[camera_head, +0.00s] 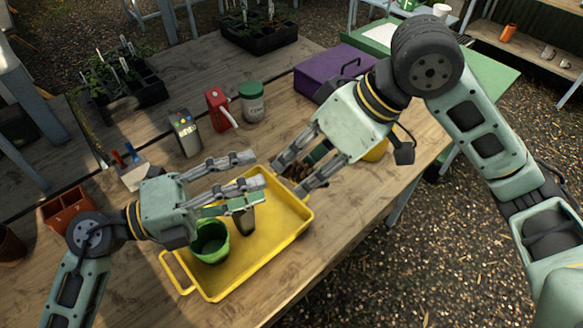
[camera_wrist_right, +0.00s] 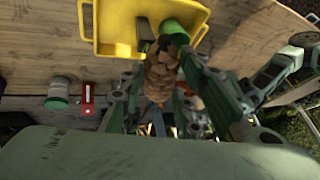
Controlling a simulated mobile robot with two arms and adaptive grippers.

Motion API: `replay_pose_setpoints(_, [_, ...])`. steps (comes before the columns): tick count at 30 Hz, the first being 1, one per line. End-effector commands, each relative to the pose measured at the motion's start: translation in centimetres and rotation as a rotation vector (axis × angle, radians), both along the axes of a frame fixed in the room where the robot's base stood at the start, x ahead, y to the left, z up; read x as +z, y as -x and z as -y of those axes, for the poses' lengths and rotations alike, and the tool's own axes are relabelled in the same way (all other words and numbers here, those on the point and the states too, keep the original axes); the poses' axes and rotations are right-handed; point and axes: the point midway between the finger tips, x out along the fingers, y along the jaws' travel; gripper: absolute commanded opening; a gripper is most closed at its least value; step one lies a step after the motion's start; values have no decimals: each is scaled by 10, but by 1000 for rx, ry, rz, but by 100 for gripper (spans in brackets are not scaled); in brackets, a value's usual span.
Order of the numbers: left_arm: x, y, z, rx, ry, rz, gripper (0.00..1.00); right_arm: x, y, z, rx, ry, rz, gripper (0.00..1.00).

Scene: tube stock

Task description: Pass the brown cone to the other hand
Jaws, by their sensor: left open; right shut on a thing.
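The brown cone (camera_wrist_right: 160,76), scaly like a pine cone, sits between the fingers of my right gripper (camera_wrist_right: 162,100). In the head view, my right gripper (camera_head: 294,176) is shut on the cone above the far end of the yellow tray, and its fingers hide much of the cone. My left gripper (camera_head: 254,172) is open and empty. Its fingers point right towards the right gripper, over the tray, with a small gap between the two hands.
The yellow tray (camera_head: 286,243) holds a green pot (camera_head: 209,242) and a dark object (camera_head: 245,221). A purple box (camera_head: 330,72) stands at the back.

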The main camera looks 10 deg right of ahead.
Motion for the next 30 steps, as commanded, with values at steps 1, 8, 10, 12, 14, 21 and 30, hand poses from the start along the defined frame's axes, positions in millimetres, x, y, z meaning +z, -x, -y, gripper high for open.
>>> replay_pose_setpoints(1, [2,-2,8,-2,4,3,51,0,0,0,0,0,0,6])
replay_pose_setpoints(8, [3,-14,52,-2,7,0,51,0,0,0,0,0,0,6])
replay_pose_setpoints(10, [3,-18,64,-1,6,0,51,0,0,0,0,0,0,6])
replay_pose_setpoints(12, [4,-20,75,-2,6,0,51,0,0,0,0,0,0,6])
replay_pose_setpoints(14, [4,-23,83,-1,6,0,51,0,0,0,0,0,0,6])
replay_pose_setpoints(21, [4,-27,100,0,4,-2,51,0,0,0,0,0,0,6])
replay_pose_setpoints(30, [3,-27,101,-1,3,-3,50,0,0,0,0,0,0,6])
